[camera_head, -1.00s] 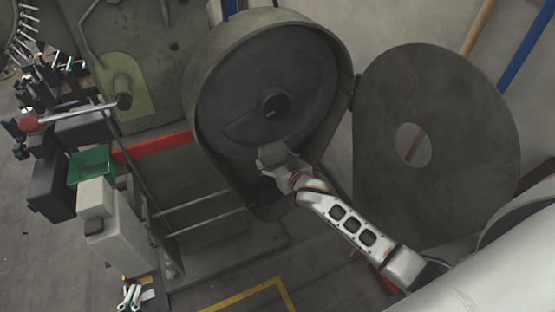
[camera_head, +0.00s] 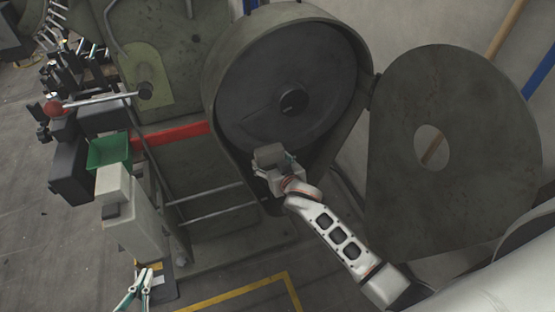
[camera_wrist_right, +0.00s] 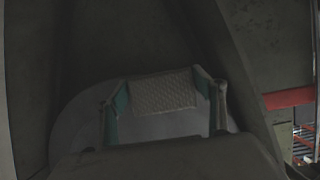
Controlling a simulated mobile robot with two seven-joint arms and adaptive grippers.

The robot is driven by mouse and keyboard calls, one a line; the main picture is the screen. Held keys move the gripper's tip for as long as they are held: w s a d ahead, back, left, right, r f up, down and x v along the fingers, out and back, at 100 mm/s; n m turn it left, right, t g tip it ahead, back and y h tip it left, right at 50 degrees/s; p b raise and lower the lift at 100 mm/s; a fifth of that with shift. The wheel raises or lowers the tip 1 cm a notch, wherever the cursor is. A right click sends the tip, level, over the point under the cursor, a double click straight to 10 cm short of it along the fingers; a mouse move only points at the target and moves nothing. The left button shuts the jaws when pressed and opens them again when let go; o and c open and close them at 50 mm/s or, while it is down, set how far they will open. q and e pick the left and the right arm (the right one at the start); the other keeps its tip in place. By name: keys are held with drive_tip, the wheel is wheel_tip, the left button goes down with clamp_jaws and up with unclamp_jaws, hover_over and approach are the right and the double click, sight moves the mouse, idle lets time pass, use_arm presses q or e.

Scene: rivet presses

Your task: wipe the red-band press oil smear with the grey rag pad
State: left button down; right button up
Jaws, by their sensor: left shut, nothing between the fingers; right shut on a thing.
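The press with the red band (camera_head: 180,134) stands in the middle of the head view, its round guard open around a dark flywheel (camera_head: 320,80). My right gripper (camera_head: 278,160) is at the lower opening of this housing, below the wheel hub. It is shut on the grey rag pad (camera_head: 268,154). In the right wrist view the pad (camera_wrist_right: 163,92) shows as a pale woven patch between the teal-lined fingers. Its contact with the press cannot be told. I cannot make out the oil smear. My left gripper (camera_head: 147,272) is shut and empty at the bottom left edge.
The open guard door (camera_head: 455,165) hangs right of the flywheel. Two rails (camera_head: 210,192) cross below the red band. Yellow-lined floor (camera_head: 240,292) lies in front.

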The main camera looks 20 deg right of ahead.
drive_tip(key=shift+a+r, duration=0.1)
drive_tip(key=shift+a, duration=0.15)
use_arm(q)
drive_tip(key=shift+r, duration=0.1)
use_arm(e)
drive_tip(key=shift+s+p, duration=0.35)
drive_tip(key=shift+s, duration=0.35)
use_arm(q)
drive_tip(key=r, duration=0.2)
drive_tip(key=w+r+p, duration=0.1)
drive_tip(key=shift+r+p, duration=0.3)
drive_tip(key=shift+r, duration=0.05)
use_arm(e)
drive_tip(key=s, duration=0.4)
drive_tip(key=shift+s+d, duration=0.2)
drive_tip(key=shift+s, duration=0.15)
